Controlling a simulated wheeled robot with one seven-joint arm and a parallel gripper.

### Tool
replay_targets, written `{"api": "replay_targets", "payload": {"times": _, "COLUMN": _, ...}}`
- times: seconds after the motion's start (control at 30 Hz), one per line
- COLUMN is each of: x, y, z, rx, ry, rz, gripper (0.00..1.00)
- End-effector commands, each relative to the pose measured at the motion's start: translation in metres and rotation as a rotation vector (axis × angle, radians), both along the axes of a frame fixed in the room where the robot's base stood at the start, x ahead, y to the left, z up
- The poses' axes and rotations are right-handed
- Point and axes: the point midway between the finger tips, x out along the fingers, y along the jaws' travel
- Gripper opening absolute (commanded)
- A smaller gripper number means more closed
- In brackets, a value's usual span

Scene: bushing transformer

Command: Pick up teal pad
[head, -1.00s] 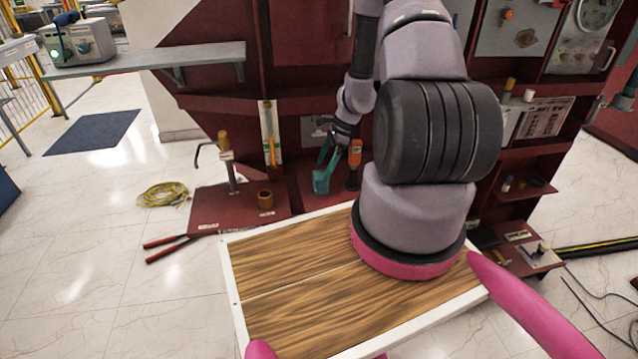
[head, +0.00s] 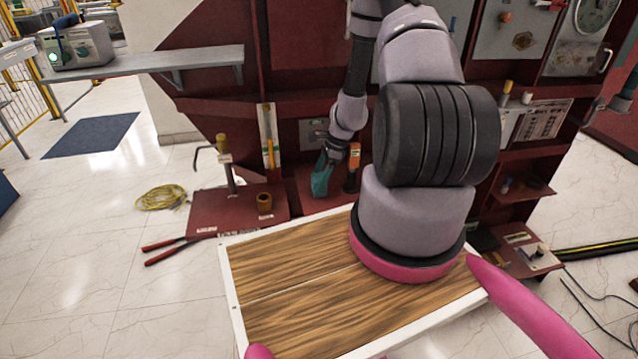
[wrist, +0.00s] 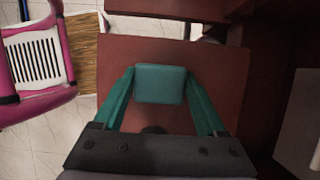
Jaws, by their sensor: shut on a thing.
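The teal pad (wrist: 160,84) is a small, rounded square block in the wrist view, over the dark red surface. My gripper (wrist: 161,76) has two long teal fingers, one along each side of the pad. The fingertips touch its left and right edges, so the gripper is shut on it. In the head view, my gripper (head: 323,168) hangs low in front of the red rack, left of the orange tool. The pad and the fingers blend into one teal shape there. Whether the pad touches the surface below is unclear.
An orange and black tool (head: 353,165) stands just right of my gripper. The red rack (head: 290,105) rises behind, with shelves. A brown cup (head: 264,201) and a post stand on the red base to the left. A wood-topped, white-edged platform (head: 300,280) lies in front.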

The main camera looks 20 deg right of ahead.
Motion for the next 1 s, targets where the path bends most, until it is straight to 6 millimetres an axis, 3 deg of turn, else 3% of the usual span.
{"api": "replay_targets", "payload": {"times": 0.27, "x": 0.001, "y": 0.0, "z": 0.019, "rx": -0.002, "ry": -0.004, "rz": 0.002, "gripper": 0.19}}
{"api": "replay_targets", "payload": {"times": 0.7, "x": 0.001, "y": 0.0, "z": 0.091, "rx": -0.001, "ry": -0.002, "rz": 0.001, "gripper": 0.19}}
{"api": "replay_targets", "payload": {"times": 1.0, "x": 0.0, "y": 0.0, "z": 0.1, "rx": 0.0, "ry": 0.001, "rz": 0.0, "gripper": 0.19}}
